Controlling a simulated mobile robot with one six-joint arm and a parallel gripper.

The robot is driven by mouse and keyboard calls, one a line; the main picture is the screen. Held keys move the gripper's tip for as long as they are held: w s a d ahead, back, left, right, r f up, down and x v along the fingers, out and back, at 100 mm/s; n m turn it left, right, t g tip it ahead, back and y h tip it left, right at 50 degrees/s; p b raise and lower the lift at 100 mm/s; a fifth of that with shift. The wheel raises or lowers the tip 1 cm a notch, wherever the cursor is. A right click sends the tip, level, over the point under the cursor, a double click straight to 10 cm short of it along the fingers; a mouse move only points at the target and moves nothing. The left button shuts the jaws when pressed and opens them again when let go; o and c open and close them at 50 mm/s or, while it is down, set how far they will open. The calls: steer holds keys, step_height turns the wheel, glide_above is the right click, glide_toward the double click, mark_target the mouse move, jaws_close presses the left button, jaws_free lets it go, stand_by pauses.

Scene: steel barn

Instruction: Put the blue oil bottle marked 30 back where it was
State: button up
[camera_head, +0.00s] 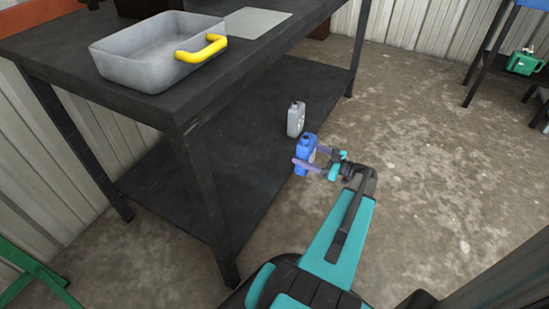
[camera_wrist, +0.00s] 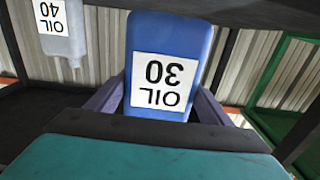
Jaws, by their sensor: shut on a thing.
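The blue oil bottle (camera_head: 306,148) is between the fingers of my gripper (camera_head: 306,164), at the right edge of the workbench's lower shelf (camera_head: 190,185). In the wrist view the blue bottle (camera_wrist: 170,45) fills the middle, and its label reads OIL 30, upside down in the picture. My gripper (camera_wrist: 157,100) is shut on it, with a finger on each side. In the head view the bottle looks upright. I cannot tell whether its base touches the shelf.
A grey bottle (camera_head: 296,119) stands on the lower shelf just behind; its label (camera_wrist: 52,17) reads OIL 40. A grey tray (camera_head: 125,72) with a yellow handle sits on the benchtop (camera_head: 60,50) above. A green can (camera_head: 524,63) is far right. The concrete floor (camera_head: 430,150) is open.

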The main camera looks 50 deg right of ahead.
steer(key=shift+w, duration=0.1)
steer(key=w+f+b, duration=0.1)
steer(key=w+b, duration=0.4)
steer(key=w, duration=0.9)
steer(key=shift+w, duration=0.25)
steer(key=shift+f+b, duration=0.1)
steer(key=shift+b, duration=0.2)
steer(key=shift+w+f+b, duration=0.35)
steer(key=shift+f+b, duration=0.45)
steer(key=shift+f, duration=0.15)
steer(key=shift+w+f+b, duration=0.3)
steer(key=shift+f+b, duration=0.5)
steer(key=shift+f, duration=0.1)
